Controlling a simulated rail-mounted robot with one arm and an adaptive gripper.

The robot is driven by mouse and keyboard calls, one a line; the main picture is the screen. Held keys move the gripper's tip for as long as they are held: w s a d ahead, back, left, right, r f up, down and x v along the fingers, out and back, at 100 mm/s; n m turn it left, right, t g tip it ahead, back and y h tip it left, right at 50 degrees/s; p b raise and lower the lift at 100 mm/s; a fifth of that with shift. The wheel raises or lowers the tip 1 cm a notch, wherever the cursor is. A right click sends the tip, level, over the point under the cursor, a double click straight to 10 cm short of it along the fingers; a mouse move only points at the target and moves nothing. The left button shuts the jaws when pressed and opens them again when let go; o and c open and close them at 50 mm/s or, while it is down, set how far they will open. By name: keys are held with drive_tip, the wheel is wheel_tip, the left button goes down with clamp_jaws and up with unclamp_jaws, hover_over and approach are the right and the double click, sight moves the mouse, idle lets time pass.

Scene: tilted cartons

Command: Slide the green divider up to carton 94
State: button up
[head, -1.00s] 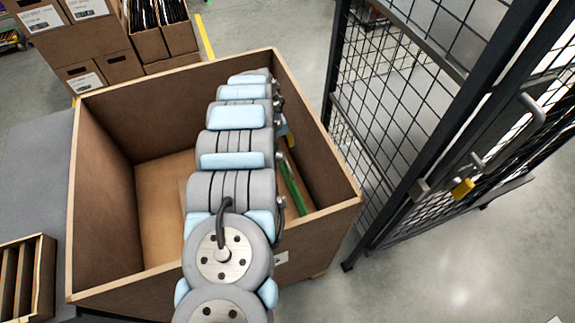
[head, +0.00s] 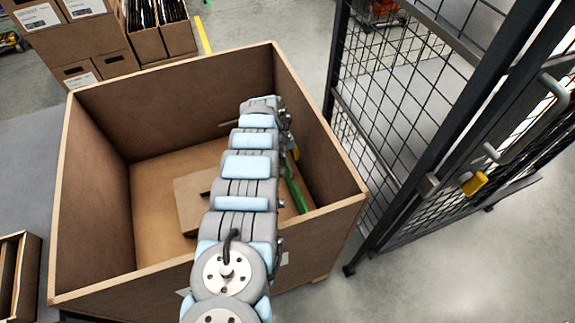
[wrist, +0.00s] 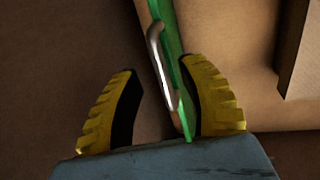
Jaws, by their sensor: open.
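The green divider (head: 295,189) stands along the right side inside the big brown box, partly hidden by my arm in the head view. In the wrist view, the divider (wrist: 171,30) runs up from between my yellow fingers and carries a metal bar handle (wrist: 157,62). My gripper (wrist: 159,66) is open, with one finger on each side of the handle; contact cannot be told. In the head view it is mostly hidden behind my arm. A brown carton (head: 188,205) lies on the box floor left of my arm, partly covered; no number is readable on it.
The big box's walls (head: 95,145) surround the work area, and its left floor is bare. A dark mesh cage (head: 400,120) with a yellow padlock stands close on the right. Other cartons (head: 85,45) are stacked at the back left.

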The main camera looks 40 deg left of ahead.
sight(287, 171)
drive_tip(key=shift+w+d+f+b, duration=0.15)
drive_tip(key=shift+f+b, duration=0.5)
drive_tip(key=shift+f, duration=0.35)
clamp_jaws()
